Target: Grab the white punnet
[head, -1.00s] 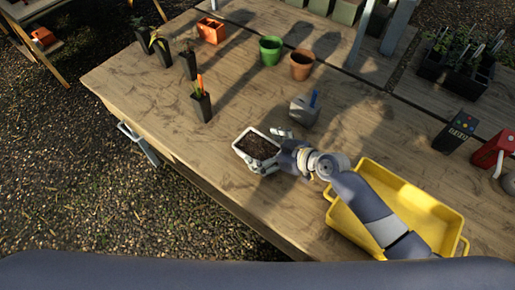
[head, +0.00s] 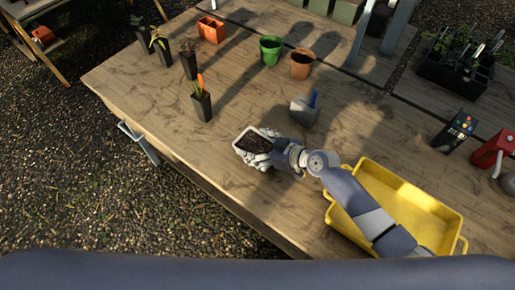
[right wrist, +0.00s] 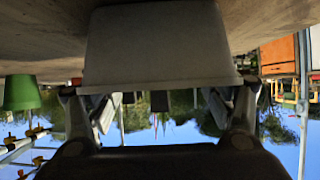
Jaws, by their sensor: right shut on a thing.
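The white punnet (head: 241,143), filled with dark soil, is near the front edge of the wooden table in the head view. My right gripper (head: 262,150) is shut on it from its right side, with the fingers around its walls. In the right wrist view the punnet (right wrist: 158,40) fills the upper middle, upside down in the picture, between the two fingers of the gripper (right wrist: 160,105). I cannot tell whether its base still touches the table. My left gripper is not in view.
A yellow tray (head: 448,212) lies under my right forearm. A grey container (head: 302,112) with a blue handle stands behind the punnet. Green (head: 270,50) and terracotta (head: 301,64) pots and several black seedling pots stand farther back.

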